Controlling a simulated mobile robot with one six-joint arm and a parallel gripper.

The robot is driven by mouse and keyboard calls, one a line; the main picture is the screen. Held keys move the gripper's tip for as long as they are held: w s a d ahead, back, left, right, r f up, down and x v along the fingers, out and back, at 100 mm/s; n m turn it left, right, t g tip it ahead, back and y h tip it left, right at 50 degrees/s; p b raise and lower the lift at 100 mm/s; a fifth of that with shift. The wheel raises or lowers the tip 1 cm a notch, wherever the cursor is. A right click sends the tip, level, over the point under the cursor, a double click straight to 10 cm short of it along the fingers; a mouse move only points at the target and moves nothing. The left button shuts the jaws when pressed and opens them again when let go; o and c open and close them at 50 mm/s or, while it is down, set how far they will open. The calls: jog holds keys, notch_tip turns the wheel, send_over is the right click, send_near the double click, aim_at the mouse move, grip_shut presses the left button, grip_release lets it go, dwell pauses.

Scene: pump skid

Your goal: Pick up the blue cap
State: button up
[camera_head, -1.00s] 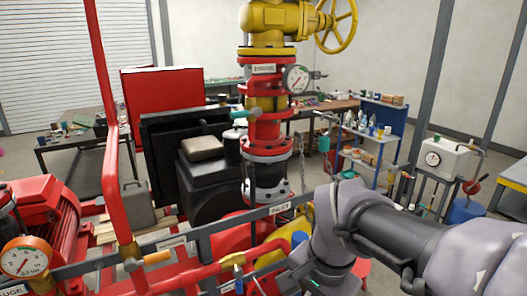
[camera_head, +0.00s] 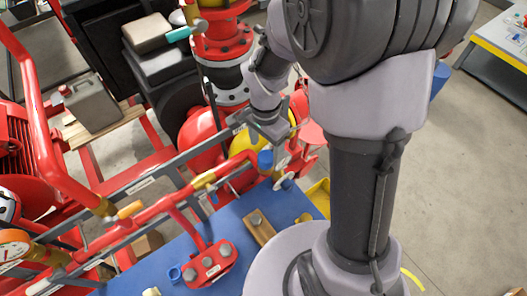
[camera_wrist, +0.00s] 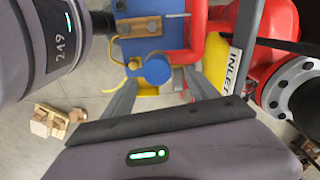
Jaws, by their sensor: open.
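A round blue cap (camera_head: 265,159) shows at the upper right end of a red pipe, just below my gripper (camera_head: 267,132) in the head view. In the wrist view the blue cap (camera_wrist: 157,70) lies between and beyond the two grey fingertips of my gripper (camera_wrist: 160,88). I cannot tell the exact gap between the fingers and the cap. My arm hides part of the area to the right in the head view.
A blue bench (camera_head: 235,215) bears a wooden block (camera_head: 258,226) and a red flanged fitting (camera_head: 210,265). A grey rail with an INLET label (camera_wrist: 233,65) runs close beside my gripper. A red flanged pipe (camera_wrist: 290,85) stands to the right in the wrist view.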

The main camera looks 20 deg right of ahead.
aim_at(266, 156)
jog(key=f, duration=0.2)
jog(key=s+f, duration=0.1)
jog(key=f, duration=0.1)
jog(key=shift+a+f+p, duration=0.1)
jog(key=shift+f+p, duration=0.05)
jog(key=shift+p, duration=0.25)
jog(key=shift+w+f, duration=0.2)
jog(key=shift+w, duration=0.15)
jog(key=shift+s+r, duration=0.1)
jog(key=shift+s, duration=0.15)
jog(key=c, duration=0.5)
grip_shut()
notch_tip(266, 156, up, 4)
jog(key=shift+f+b, duration=0.2)
jog(key=shift+b, duration=0.35)
jog(key=s+a+r+b, duration=0.1)
jog(key=s+a+b, duration=0.2)
jog(key=s+b, duration=0.6)
jog(key=shift+s+a+r, duration=0.15)
jog(key=shift+s+r, duration=0.1)
jog(key=shift+s, duration=3.05)
